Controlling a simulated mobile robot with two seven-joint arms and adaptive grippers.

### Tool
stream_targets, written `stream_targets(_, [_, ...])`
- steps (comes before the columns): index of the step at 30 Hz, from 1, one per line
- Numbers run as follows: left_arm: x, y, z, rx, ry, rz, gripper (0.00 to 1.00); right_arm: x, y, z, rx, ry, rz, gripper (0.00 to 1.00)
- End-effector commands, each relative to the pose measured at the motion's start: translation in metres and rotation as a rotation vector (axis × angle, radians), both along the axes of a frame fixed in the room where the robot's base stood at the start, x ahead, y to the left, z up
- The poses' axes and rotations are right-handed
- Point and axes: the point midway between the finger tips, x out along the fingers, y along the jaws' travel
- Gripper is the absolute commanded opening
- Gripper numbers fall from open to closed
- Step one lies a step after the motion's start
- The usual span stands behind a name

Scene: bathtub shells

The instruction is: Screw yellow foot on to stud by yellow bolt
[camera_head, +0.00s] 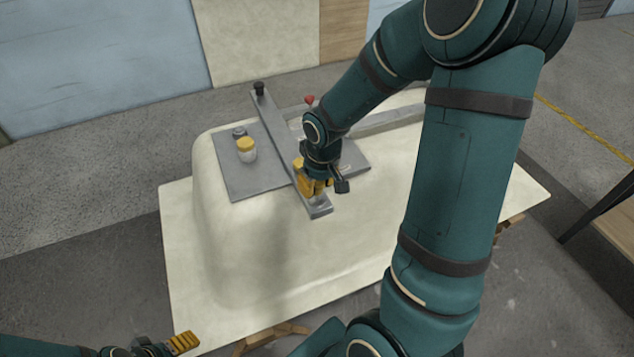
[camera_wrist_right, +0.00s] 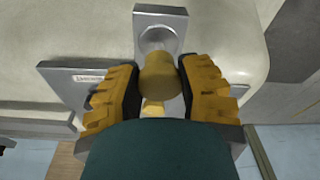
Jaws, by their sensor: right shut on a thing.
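My right gripper (camera_head: 317,188) is over the near end of the grey metal bar (camera_head: 280,140) on the upturned tub. In the right wrist view its two yellow-padded fingers (camera_wrist_right: 165,92) are shut on the yellow foot (camera_wrist_right: 159,74), a rounded yellow cylinder. The foot lines up with the round fitting at the bar's end (camera_wrist_right: 160,32); I cannot tell how far it is on the stud, which is hidden. A smaller yellow piece (camera_wrist_right: 152,107), perhaps the yellow bolt, shows just behind the foot.
The cream tub (camera_head: 250,235) lies upside down on a pale board (camera_head: 182,290) with trestle legs. A black foot (camera_head: 259,88) stands at the bar's far end. A red piece (camera_head: 309,100) is behind.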

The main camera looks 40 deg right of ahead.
Motion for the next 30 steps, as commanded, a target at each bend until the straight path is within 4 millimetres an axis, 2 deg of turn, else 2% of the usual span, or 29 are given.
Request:
stream_targets(17, [0.0000, 0.0000, -0.0012, 0.000, 0.000, 0.000, 0.70, 0.0000, 0.0000, -0.0003, 0.000, 0.000, 0.000, 0.02])
stream_targets(30, [0.0000, 0.0000, -0.0083, 0.000, 0.000, 0.000, 0.70, -0.0001, 0.0000, -0.0095, 0.000, 0.001, 0.000, 0.02])
